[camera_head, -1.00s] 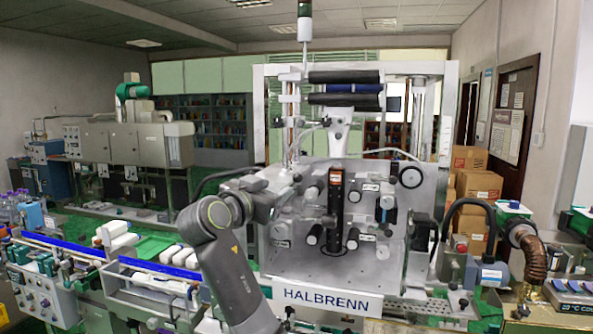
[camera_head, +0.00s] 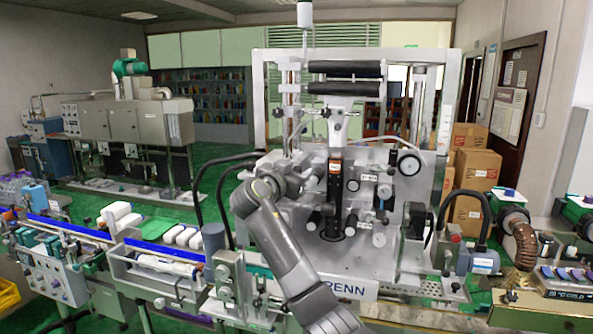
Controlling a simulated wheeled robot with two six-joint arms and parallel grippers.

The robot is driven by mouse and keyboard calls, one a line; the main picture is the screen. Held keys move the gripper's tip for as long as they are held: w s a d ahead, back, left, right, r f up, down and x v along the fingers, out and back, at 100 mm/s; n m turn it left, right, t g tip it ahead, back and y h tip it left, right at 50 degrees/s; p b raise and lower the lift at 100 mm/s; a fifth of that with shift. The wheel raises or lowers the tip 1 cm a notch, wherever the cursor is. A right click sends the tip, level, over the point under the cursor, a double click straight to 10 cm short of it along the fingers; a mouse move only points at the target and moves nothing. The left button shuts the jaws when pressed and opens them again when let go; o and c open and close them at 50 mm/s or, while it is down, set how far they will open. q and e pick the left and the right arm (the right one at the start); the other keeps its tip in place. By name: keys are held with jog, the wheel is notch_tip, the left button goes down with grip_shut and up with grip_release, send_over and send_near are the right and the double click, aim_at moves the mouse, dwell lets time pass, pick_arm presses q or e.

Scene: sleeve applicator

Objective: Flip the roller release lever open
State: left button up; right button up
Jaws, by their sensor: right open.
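The sleeve applicator (camera_head: 300,232) stands in the middle, with a grey front plate carrying several black rollers and small white labels. A black upright bar (camera_head: 335,205) with an orange mark near its top stands at the plate's centre. I cannot tell for certain which part is the roller release lever. My right gripper (camera_head: 297,180) is open at the plate's upper left, left of the black bar. It is small and partly merges with the grey machine, so I cannot tell whether it touches anything. My left gripper is not in view.
A conveyor with blue rails (camera_head: 70,231) and white bottles (camera_head: 118,213) runs at the left. Two black rollers (camera_head: 345,69) sit high on the frame. Cardboard boxes (camera_head: 475,168) and a copper-coloured hose (camera_head: 524,245) are at the right. Green floor lies open behind the conveyor.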

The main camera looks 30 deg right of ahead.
jog(key=c, duration=0.9)
jog(key=shift+w+a+n+b, duration=0.15)
jog(key=shift+w+n+b, duration=0.05)
jog(key=shift+n+b, duration=0.45)
jog(key=shift+w+a+r+n+t+b, duration=0.1)
jog(key=shift+w+a+n+t+b, duration=0.1)
jog(key=shift+n+b, duration=0.35)
jog(key=shift+w+a+r+n+t+b, duration=0.15)
jog(key=shift+n+b, duration=0.15)
jog(key=shift+n, duration=0.3)
jog(key=shift+w+a+r+n+t+h+b, duration=0.1)
jog(key=shift+w+a+n+b, duration=0.25)
jog(key=shift+n, duration=0.6)
jog(key=shift+w+a+r+n+t+h+b, duration=0.15)
jog(key=shift+n+b, duration=0.25)
jog(key=shift+n, duration=0.5)
jog(key=shift+w+a+n+t+h+b, duration=0.15)
jog(key=shift+w+n+b, duration=0.2)
jog(key=shift+n, duration=0.6)
